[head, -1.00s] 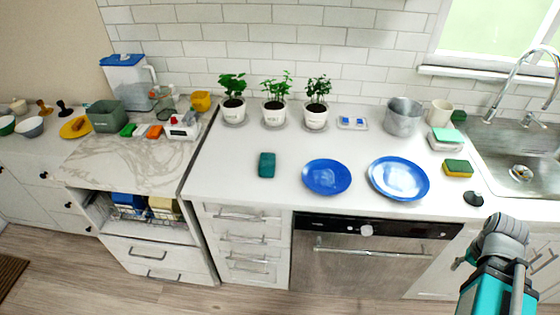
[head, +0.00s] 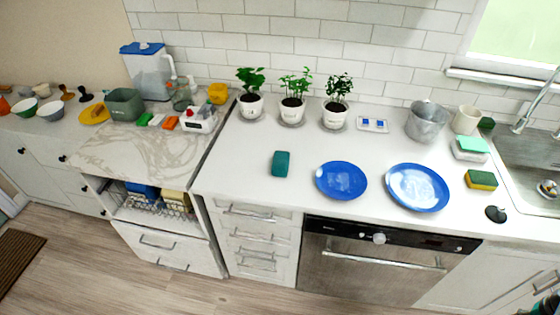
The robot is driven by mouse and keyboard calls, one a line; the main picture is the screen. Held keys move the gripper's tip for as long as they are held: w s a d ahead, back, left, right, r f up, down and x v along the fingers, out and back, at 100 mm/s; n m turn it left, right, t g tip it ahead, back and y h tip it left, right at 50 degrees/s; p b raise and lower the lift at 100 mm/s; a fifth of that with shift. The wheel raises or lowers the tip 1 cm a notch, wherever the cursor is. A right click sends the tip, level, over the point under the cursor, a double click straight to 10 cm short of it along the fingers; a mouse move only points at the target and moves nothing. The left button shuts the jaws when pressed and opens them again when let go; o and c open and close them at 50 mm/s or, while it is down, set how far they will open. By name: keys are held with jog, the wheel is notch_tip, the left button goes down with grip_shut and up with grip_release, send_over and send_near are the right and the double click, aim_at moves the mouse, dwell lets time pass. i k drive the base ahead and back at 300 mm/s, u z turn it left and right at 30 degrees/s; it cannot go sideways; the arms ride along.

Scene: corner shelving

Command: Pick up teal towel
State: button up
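A small dark teal folded cloth (head: 281,164), which looks like the teal towel, lies flat on the white counter (head: 245,165), left of two blue plates. Nothing covers it. My gripper is not in view; only a sliver of my arm shows at the bottom right corner, well away from the cloth.
Blue plates (head: 341,180) and (head: 418,187) lie right of the cloth. Potted plants (head: 293,108) stand behind it by the tiled wall. A metal pot (head: 427,122), a green-and-yellow sponge (head: 481,180) and a sink (head: 530,160) are farther right. Counter around the cloth is clear.

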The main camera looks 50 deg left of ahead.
aim_at(281, 159)
jog(key=u, duration=0.05)
jog(key=k, duration=1.45)
jog(key=u, duration=1.4)
jog(key=i, duration=1)
jog(key=u, duration=0.05)
